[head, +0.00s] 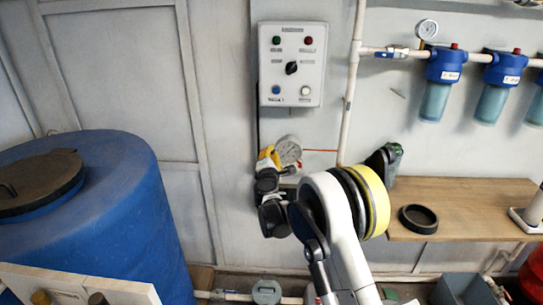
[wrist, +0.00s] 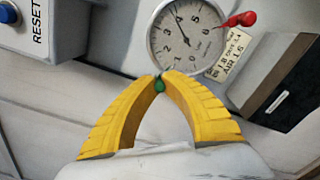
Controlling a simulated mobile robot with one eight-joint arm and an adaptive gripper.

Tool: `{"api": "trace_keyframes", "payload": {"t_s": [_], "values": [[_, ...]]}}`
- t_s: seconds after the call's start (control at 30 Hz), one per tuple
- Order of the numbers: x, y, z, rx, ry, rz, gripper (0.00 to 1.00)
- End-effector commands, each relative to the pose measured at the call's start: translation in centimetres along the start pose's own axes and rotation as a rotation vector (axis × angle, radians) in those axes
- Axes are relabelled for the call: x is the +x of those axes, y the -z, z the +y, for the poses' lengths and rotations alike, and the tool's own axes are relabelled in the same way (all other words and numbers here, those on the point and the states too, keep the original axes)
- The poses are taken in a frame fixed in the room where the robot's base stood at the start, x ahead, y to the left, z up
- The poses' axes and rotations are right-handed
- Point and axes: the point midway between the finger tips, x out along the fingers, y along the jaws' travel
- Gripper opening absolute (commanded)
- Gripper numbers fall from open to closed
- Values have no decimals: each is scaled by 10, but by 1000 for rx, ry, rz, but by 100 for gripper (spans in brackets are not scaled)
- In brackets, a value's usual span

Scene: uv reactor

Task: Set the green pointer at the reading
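The round white dial gauge (wrist: 188,40) fills the top middle of the wrist view; its black needle points near the 4. The green pointer (wrist: 159,87) is at the dial's lower-left rim, between my yellow fingertips. My gripper (wrist: 160,79) has its tips almost together around the green pointer's knob; the tips hide part of its stem. A red pointer (wrist: 241,19) stands at the dial's right rim. A small paper tag (wrist: 231,55) hangs beside it, its print partly unclear. In the head view the gauge (head: 288,150) is on the wall, with my gripper (head: 268,156) at its left.
A control box (head: 291,65) with buttons and a knob is above the gauge. A white pipe (head: 352,85) runs beside it. A wooden shelf (head: 460,195) with a black ring (head: 418,217) is at the right. A blue barrel (head: 110,215) fills the left.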

Motion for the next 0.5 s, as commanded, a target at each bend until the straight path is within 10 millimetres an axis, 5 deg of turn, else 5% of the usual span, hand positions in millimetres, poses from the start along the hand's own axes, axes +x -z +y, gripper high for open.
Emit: {"api": "trace_keyframes", "payload": {"t_s": [0.5], "values": [[0,-10,9,202,0,0,0]]}}
